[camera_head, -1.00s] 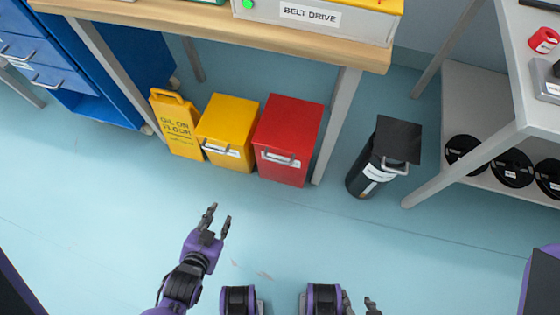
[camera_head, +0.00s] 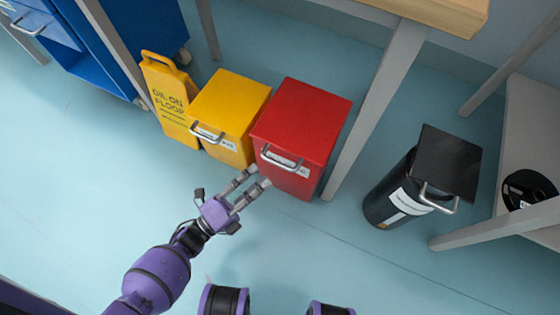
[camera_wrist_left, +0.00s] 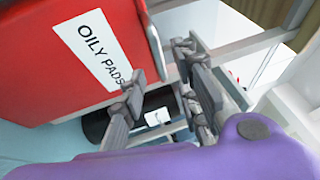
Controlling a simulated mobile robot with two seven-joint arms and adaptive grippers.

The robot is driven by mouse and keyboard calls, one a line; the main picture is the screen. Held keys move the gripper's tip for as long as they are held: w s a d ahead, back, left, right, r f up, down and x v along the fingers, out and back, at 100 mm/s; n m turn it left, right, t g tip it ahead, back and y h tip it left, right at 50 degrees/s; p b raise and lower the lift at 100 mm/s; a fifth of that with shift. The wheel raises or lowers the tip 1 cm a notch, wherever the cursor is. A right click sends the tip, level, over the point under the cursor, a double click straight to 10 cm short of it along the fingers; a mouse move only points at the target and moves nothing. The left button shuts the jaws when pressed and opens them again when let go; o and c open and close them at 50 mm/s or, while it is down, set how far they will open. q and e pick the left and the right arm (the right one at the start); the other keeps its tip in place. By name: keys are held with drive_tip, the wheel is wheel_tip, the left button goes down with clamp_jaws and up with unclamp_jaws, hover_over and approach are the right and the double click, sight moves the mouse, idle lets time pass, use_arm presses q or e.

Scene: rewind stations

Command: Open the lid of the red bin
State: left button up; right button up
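The red bin (camera_head: 306,112) stands on the floor below the wooden bench, its flat lid shut. A grey bar handle (camera_head: 281,157) is on its upper front, beside a white label. In the left wrist view the red bin (camera_wrist_left: 60,75) fills the upper left, with the label "OILY PADS" (camera_wrist_left: 88,45). My left gripper (camera_head: 258,178) is just in front of the bin's lower front left, below the handle. Its fingers are apart with nothing between them; they also show in the left wrist view (camera_wrist_left: 160,75). I cannot tell whether a fingertip touches the bin. My right gripper is out of view.
A yellow bin (camera_head: 232,105) and a yellow floor sign (camera_head: 170,97) stand left of the red bin. A bench leg (camera_head: 372,115) rises close on its right. Farther right is a black bin (camera_head: 388,195) with a handled lid. The floor in front is clear.

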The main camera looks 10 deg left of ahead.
sight(277, 163)
use_arm(q)
drive_tip(key=x, duration=0.7)
drive_tip(key=shift+w+d, duration=0.1)
drive_tip(key=shift+w, duration=0.05)
clamp_jaws()
